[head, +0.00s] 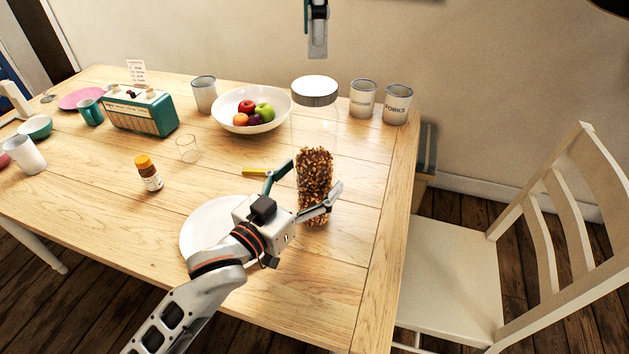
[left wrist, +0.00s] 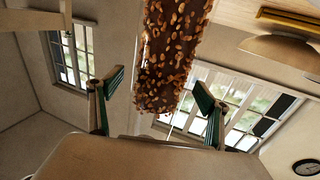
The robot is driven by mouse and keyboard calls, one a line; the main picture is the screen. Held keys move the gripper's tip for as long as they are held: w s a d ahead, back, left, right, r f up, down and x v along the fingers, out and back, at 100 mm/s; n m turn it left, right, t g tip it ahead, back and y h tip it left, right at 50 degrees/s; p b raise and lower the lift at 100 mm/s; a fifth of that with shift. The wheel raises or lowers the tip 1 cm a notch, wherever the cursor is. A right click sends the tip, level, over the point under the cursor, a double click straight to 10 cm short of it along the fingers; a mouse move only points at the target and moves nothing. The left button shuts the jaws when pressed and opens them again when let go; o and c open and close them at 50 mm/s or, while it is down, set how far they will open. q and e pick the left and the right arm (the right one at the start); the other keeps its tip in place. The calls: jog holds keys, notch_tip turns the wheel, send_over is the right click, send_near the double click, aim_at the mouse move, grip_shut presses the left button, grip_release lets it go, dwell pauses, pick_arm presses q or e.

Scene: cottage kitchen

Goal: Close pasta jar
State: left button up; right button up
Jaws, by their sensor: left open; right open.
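The pasta jar (head: 315,128) is tall clear glass, upright on the table and partly filled with brown, nut-like pieces. A silver-rimmed lid with a white top (head: 316,86) is at its mouth; I cannot tell whether it is fully seated. My left gripper (head: 314,176) is open, its fingers on either side of the jar's lower half; contact is unclear. In the left wrist view, the jar's contents (left wrist: 172,55) show between the spread green-padded fingers (left wrist: 152,95). My right gripper (head: 317,52) is open and empty, seen edge-on, high above the lid.
A white plate (head: 200,225) lies beside my left gripper. A fruit bowl (head: 228,119) and white canisters (head: 397,104) stand behind the jar. A pill bottle (head: 149,175), small glass (head: 187,150) and green radio (head: 140,111) are left. The table's right strip is clear; a chair (head: 450,265) stands beyond.

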aim_at(314, 85)
pick_arm(q)
jog(key=shift+x, duration=1.1)
grip_shut()
pick_arm(e)
jog(key=n, duration=0.9)
jog(key=shift+n, duration=0.3)
jog(key=n, duration=0.4)
pick_arm(q)
jog(key=shift+f, duration=0.1)
pick_arm(e)
jog(key=shift+f, duration=4)
